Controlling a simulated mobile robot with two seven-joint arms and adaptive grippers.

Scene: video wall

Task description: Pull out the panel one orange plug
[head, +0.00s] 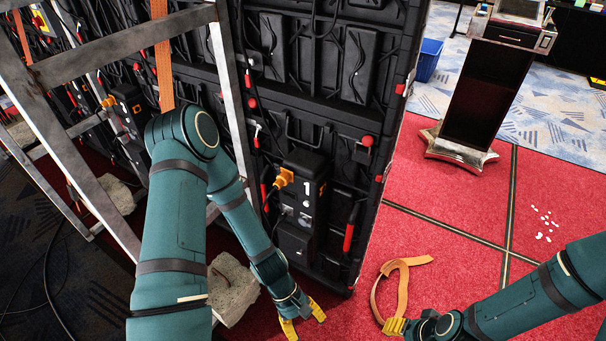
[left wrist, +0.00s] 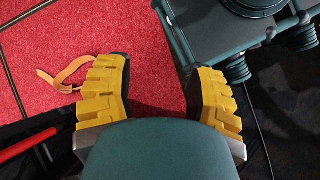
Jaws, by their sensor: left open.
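The orange plug (head: 284,178) sits in the side of a black box marked 1 (head: 307,190), low on the back of the nearest wall panel (head: 330,150). It looks seated there. My left gripper (head: 303,325) has yellow fingers and is below the plug, low by the panel's bottom edge, apart from it. In the left wrist view my left gripper (left wrist: 164,95) is open and empty, with red carpet between its fingers; the plug does not show there. My right gripper (head: 393,327) is at lower right, by an orange strap; its jaw state is unclear.
The orange strap (head: 402,285) lies curled on the red carpet. A metal frame (head: 85,140) stands left of the panel. Another orange plug (head: 108,101) is on a farther panel. A dark stand (head: 480,100) and a blue bin (head: 428,60) are behind; carpet at right is mostly clear.

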